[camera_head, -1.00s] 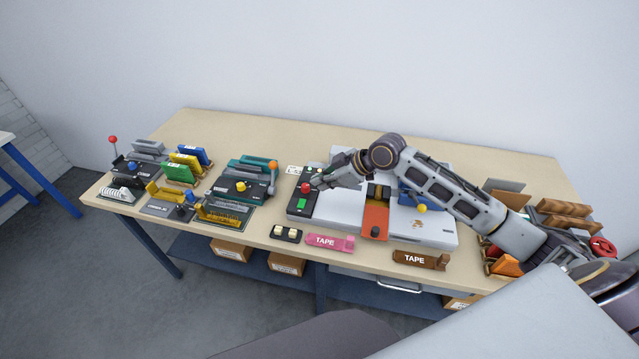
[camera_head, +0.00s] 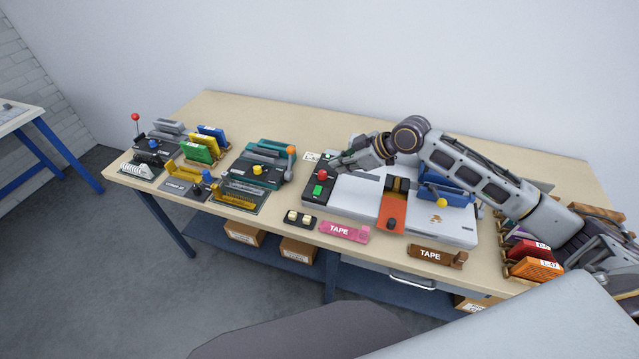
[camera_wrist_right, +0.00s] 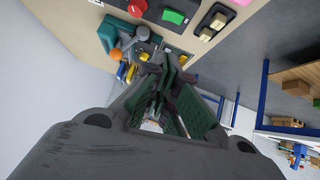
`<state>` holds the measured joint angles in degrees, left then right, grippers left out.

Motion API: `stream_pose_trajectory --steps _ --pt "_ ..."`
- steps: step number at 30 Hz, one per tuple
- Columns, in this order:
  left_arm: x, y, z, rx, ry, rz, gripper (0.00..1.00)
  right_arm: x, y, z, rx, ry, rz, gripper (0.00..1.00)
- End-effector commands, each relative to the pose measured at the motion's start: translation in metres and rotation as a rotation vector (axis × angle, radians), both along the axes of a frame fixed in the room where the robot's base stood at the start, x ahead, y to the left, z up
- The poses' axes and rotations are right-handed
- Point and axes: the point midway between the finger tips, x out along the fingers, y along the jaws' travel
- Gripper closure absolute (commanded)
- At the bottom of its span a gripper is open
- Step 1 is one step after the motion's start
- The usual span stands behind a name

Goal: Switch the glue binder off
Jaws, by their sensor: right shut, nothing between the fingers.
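The glue binder (camera_head: 352,207) is a pale flat machine on the bench, with an orange and black carriage (camera_head: 392,212) on it. Its black control panel (camera_head: 310,203) at the left end carries a red round button (camera_head: 321,174) and a green switch (camera_head: 318,190). The red button (camera_wrist_right: 137,5) and green switch (camera_wrist_right: 174,17) also show at the top of the right wrist view. My right gripper (camera_head: 332,163) is shut and empty, just behind and right of the red button, apparently clear of it. Its fingers (camera_wrist_right: 165,68) show dark in the wrist view. My left gripper is out of view.
A teal punch machine (camera_head: 260,165) stands left of the panel. A small two-button box (camera_head: 299,219), a pink tape piece (camera_head: 344,232) and a brown tape piece (camera_head: 437,254) lie along the front edge. Binders (camera_head: 535,268) stand at the right.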

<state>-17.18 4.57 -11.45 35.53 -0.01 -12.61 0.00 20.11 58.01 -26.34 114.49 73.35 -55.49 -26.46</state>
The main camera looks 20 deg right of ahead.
Motion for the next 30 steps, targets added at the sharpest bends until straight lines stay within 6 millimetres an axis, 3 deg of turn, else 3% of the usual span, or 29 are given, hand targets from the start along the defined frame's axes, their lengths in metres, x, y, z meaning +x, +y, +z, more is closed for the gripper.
stream_pose_trajectory --steps 20,30 --pt "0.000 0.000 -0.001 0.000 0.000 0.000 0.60 0.003 0.001 -0.002 0.001 0.001 -0.003 1.00" --pt "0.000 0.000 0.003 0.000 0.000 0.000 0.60 0.013 0.013 -0.017 0.002 0.002 -0.001 1.00"
